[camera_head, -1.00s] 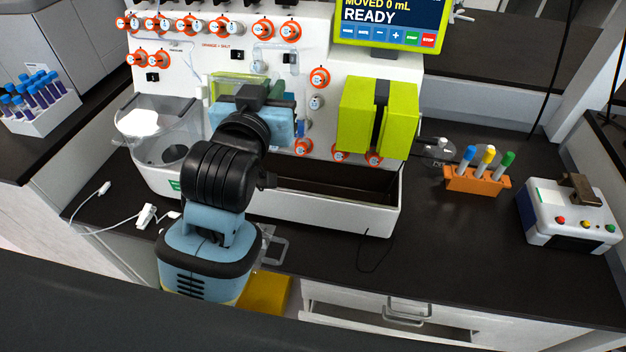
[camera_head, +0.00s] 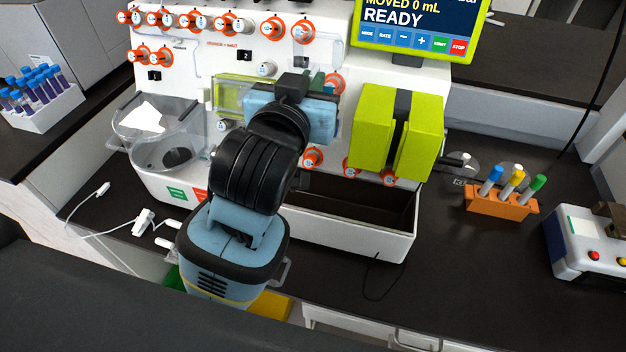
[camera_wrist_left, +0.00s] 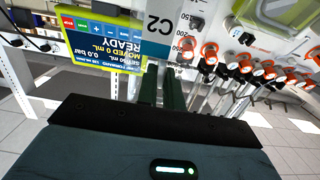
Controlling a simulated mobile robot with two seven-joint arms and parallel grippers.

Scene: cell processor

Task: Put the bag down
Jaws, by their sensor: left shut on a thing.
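My left gripper (camera_head: 331,84) is in front of the upper middle of the white cell processor (camera_head: 225,55), right of its yellow-green framed window. In the left wrist view its dark green fingers (camera_wrist_left: 163,88) are close together, shut on what I take to be the bag. My right gripper is not in view.
The yellow-green block (camera_head: 374,132) and the READY screen (camera_head: 415,25) are right of the gripper. An open white tray (camera_head: 340,235) lies below. An orange tube rack (camera_head: 500,203) and a small white device (camera_head: 590,245) stand right. The dark counter between is mostly clear.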

